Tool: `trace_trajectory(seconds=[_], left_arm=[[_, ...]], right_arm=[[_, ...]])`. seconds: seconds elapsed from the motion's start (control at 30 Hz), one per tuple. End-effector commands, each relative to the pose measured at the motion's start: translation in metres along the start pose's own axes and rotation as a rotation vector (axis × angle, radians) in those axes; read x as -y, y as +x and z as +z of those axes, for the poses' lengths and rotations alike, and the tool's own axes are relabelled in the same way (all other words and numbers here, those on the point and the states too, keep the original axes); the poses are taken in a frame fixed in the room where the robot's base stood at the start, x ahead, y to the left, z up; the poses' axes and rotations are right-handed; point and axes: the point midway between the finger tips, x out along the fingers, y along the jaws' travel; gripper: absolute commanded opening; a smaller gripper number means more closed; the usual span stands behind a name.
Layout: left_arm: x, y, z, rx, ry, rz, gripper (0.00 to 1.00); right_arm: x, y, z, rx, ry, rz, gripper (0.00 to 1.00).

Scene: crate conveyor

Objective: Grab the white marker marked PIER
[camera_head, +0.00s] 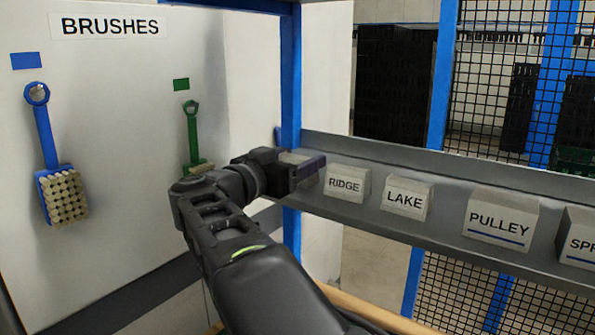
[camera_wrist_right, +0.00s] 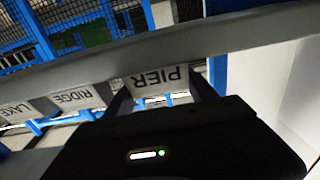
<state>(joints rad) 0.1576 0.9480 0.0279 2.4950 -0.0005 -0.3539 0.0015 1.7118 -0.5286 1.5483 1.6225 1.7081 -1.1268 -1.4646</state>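The white marker lettered PIER (camera_wrist_right: 160,78) shows upside down in the right wrist view, a pale block at the end of the row on the grey shelf. My right gripper (camera_wrist_right: 162,92) has its two fingers spread, one toward each side of the marker. Whether the fingers touch it cannot be told. In the head view my right gripper (camera_head: 308,168) is at the left end of the shelf and hides most of the PIER marker, lettering included. My left gripper is not in view.
The RIDGE (camera_head: 346,184), LAKE (camera_head: 406,199) and PULLEY (camera_head: 499,218) blocks stand along the grey shelf (camera_head: 450,165), RIDGE closest to my gripper. A blue post (camera_head: 291,75) and a white panel (camera_head: 130,130) with hanging brushes are on the left.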

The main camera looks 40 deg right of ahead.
Motion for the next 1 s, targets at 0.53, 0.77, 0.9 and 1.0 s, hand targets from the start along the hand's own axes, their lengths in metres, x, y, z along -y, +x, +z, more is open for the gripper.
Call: trace_trajectory(seconds=[0.53, 0.77, 0.9, 1.0], left_arm=[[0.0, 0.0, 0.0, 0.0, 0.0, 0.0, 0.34], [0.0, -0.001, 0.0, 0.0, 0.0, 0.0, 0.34], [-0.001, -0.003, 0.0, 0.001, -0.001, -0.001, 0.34], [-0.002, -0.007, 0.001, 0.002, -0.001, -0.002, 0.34]], right_arm=[[0.0, 0.0, 0.0, 0.0, 0.0, 0.0, 0.25], [0.0, 0.0, -0.005, 0.0, 0.002, 0.0, 0.25], [0.0, 0.0, -0.022, -0.001, 0.003, 0.0, 0.25], [0.0, 0.0, -0.042, -0.001, 0.004, 0.0, 0.25]])
